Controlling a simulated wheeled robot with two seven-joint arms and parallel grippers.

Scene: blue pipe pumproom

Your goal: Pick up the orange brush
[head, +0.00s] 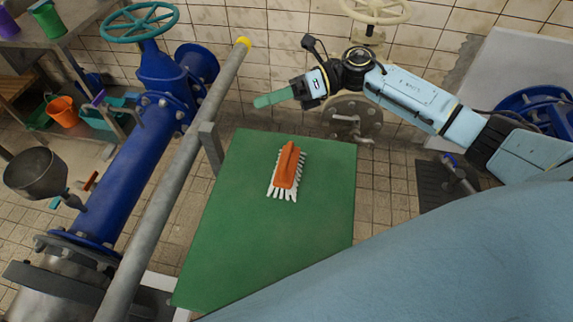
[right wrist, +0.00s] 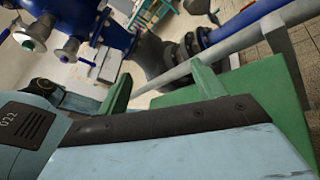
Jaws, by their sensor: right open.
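The orange brush (head: 288,166) with white bristles lies on the green tabletop (head: 235,225), towards its far side. Its bristles stick out around the orange back. My right gripper (head: 268,99) is in the air beyond the table's far edge in the head view, apart from the brush, with its green fingers pointing left. In the right wrist view its two green fingers (right wrist: 160,75) are spread with nothing between them. The brush does not show in the right wrist view. My left gripper is not in view.
A grey diagonal pipe (head: 170,190) with a yellow end runs along the table's left side, next to a grey post (head: 211,150). A large blue pipe (head: 125,175) with a teal handwheel (head: 139,22) stands further left. The green tabletop around the brush is clear.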

